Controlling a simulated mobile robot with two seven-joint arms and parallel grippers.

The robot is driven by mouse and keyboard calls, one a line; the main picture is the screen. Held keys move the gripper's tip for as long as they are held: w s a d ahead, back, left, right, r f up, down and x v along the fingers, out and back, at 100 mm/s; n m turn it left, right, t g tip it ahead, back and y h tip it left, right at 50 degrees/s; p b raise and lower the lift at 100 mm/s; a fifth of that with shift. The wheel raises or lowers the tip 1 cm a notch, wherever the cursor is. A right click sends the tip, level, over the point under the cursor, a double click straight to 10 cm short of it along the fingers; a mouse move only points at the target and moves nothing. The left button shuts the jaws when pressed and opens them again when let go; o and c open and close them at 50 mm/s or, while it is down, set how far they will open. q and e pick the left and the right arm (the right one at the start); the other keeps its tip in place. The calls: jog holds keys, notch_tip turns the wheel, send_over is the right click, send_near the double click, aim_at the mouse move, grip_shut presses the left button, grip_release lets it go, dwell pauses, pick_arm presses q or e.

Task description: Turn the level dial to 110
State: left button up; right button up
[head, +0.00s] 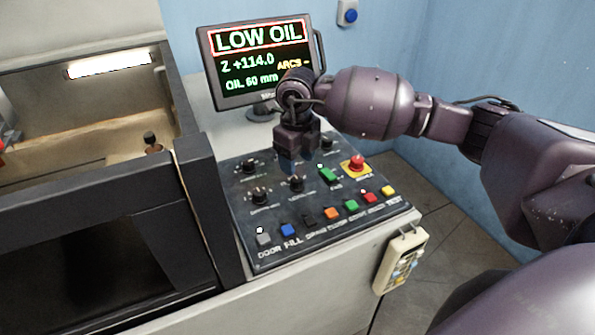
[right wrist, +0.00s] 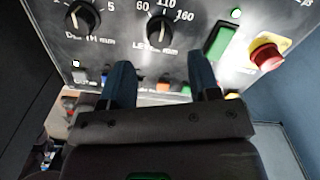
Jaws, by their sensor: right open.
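The level dial (head: 297,184) is a black knob on the dark sloping control panel (head: 240,215). In the right wrist view the level dial (right wrist: 160,31) has marks 60, 110 and 160 around it; its exact pointer setting is hard to read. My right gripper (head: 290,166) hangs over the panel just behind the dial in the head view. In the right wrist view its two blue fingers (right wrist: 162,78) are open and apart, with nothing between them, and the dial shows beyond their tips. My left gripper is not in view.
A depth dial (right wrist: 82,18) sits left of the level dial. A green switch (right wrist: 220,42) and a red emergency button (right wrist: 266,54) are to its right. Several coloured buttons line the panel's front. A monitor (head: 262,62) reads LOW OIL, Z +114.0, OIL 60 mm.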

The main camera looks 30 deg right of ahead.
aim_at(298, 179)
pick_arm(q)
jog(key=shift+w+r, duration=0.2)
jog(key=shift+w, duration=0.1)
pick_arm(e)
jog(key=shift+r, duration=2.65)
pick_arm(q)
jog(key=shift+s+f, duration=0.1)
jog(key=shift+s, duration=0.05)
pick_arm(e)
jog(key=shift+s+f, duration=0.1)
